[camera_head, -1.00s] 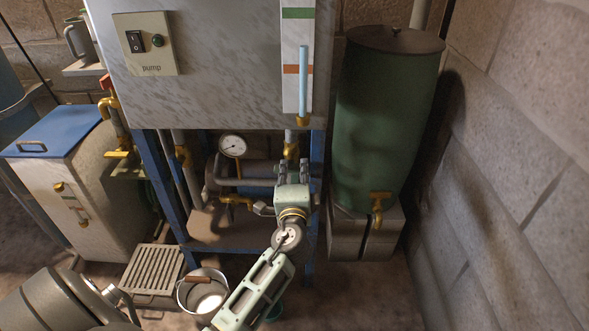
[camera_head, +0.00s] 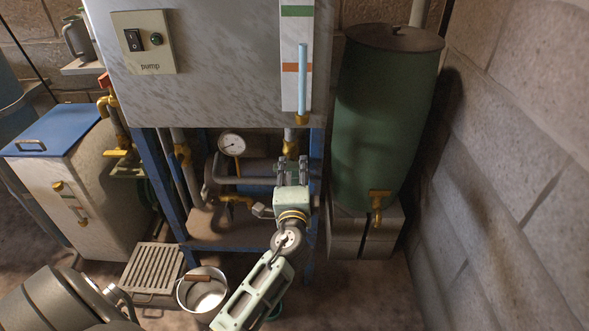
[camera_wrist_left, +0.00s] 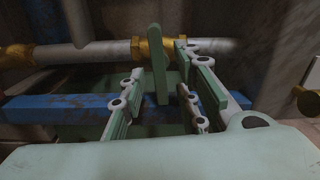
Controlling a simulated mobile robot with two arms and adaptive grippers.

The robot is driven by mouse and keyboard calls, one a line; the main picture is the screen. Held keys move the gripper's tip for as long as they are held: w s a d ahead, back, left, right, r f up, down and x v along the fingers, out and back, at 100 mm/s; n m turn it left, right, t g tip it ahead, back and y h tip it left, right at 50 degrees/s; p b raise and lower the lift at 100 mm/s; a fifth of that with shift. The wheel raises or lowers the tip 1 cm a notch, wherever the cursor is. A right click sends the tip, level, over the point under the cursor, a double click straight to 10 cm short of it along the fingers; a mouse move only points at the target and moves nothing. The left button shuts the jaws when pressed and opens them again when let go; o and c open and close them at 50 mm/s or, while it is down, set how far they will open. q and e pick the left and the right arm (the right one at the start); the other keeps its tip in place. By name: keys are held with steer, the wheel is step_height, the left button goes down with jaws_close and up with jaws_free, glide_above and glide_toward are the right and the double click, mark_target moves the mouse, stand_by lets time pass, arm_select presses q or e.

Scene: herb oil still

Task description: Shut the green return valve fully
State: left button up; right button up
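The green return valve's lever (camera_wrist_left: 158,65) shows in the left wrist view as a flat green bar. It stands across the pipe, in front of a brass fitting (camera_wrist_left: 142,49). My left gripper (camera_wrist_left: 163,102) is open, with one finger on each side of the lever. Gaps show between the lever and the fingers; I cannot tell whether either pad touches it. In the head view my left gripper (camera_head: 291,168) is at the pipes below the grey cabinet, just under a brass fitting (camera_head: 291,147), and I cannot make out the lever there. My right gripper is not in view.
A blue frame post (camera_head: 316,165) stands close to the right of my gripper. A pressure gauge (camera_head: 232,144) and pipes are to the left. A green barrel (camera_head: 385,125) stands on blocks at right. A metal bucket (camera_head: 203,293) and a grate (camera_head: 152,268) are on the floor.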

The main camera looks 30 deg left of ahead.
arm_select(q)
steer(key=v, duration=1.1)
steer(key=shift+w, duration=0.1)
steer(key=p+x, duration=0.1)
steer(key=x, duration=0.2)
steer(key=p+x, duration=0.1)
steer(key=x, duration=0.3)
steer(key=a+p+x, duration=0.1)
steer(key=p+x, duration=0.1)
steer(key=x, duration=0.1)
steer(key=shift+s+a+f, duration=0.1)
steer(key=shift+s+a, duration=0.05)
steer(key=shift+s, duration=0.05)
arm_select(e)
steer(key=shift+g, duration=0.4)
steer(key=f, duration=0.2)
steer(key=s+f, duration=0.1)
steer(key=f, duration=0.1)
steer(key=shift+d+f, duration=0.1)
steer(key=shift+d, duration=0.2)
arm_select(q)
steer(key=shift+c, duration=0.5)
jaws_close()
